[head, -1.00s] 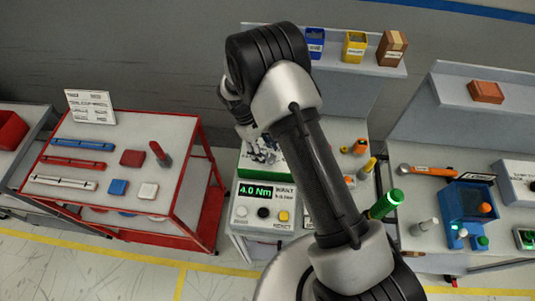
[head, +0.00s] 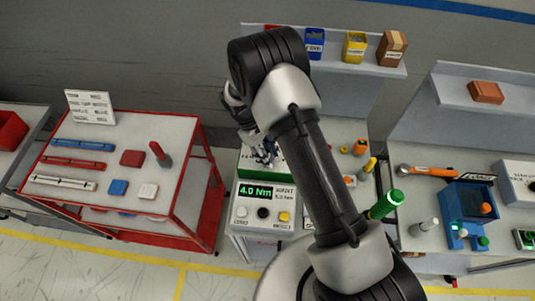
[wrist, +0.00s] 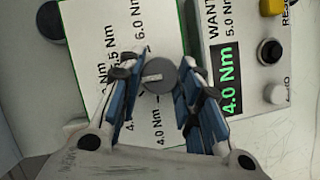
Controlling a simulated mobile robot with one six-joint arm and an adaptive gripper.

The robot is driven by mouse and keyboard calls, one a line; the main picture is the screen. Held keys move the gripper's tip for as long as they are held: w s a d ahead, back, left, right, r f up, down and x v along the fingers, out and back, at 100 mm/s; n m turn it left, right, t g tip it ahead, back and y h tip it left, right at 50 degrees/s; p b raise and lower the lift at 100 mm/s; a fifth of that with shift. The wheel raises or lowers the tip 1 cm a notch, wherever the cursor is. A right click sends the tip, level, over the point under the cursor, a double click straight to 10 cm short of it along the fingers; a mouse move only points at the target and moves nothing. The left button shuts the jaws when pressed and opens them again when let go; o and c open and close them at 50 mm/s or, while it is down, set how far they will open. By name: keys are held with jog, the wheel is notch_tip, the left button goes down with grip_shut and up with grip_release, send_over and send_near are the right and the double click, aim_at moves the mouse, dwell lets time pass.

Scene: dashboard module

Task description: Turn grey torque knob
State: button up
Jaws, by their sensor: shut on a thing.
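The grey torque knob (wrist: 161,76) is round with a pale pointer mark, and sits on a white dial plate (wrist: 105,20) with a green edge and printed Nm values. The mark points left in the wrist view. My gripper (wrist: 156,73) is shut on the knob, one blue-and-black finger on each side. In the head view my gripper (head: 266,157) is low over the dial, and the knob is hidden there. The display (head: 255,190) reads 4.0 Nm in green, and it also shows in the wrist view (wrist: 231,80). The label beside it says WANT 5.0 Nm.
The display box carries white (head: 241,212), black (head: 263,213) and yellow (head: 284,216) buttons close to my gripper. A green-handled tool (head: 386,204) and orange-topped items (head: 360,147) stand to the right. A red-framed table (head: 185,123) is at left.

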jog(key=shift+c, duration=1.2)
jog(key=shift+w+m, duration=0.1)
jog(key=shift+m, duration=0.2)
jog(key=m+y+b, duration=0.1)
jog(key=m+b, duration=0.1)
jog(key=shift+m+g, duration=0.3)
jog(key=shift+g, duration=0.1)
jog(key=m, duration=0.1)
jog(key=m+y+b, duration=0.1)
jog(key=m, duration=0.1)
jog(key=shift+w+d+m+g, duration=0.1)
jog(key=shift+d+m+g, duration=0.05)
jog(key=shift+m+g, duration=0.15)
jog(key=m+y+b, duration=0.1)
jog(key=m, duration=0.3)
jog(key=shift+d+m+y, duration=0.1)
jog(key=shift+m+y, duration=0.2)
jog(key=shift+y, duration=0.1)
jog(key=m+y, duration=0.1)
jog(key=m, duration=0.3)
jog(key=shift+d+y, duration=0.1)
jog(key=shift+y, duration=0.2)
jog(key=shift+m, duration=0.3)
jog(key=o, duration=1)
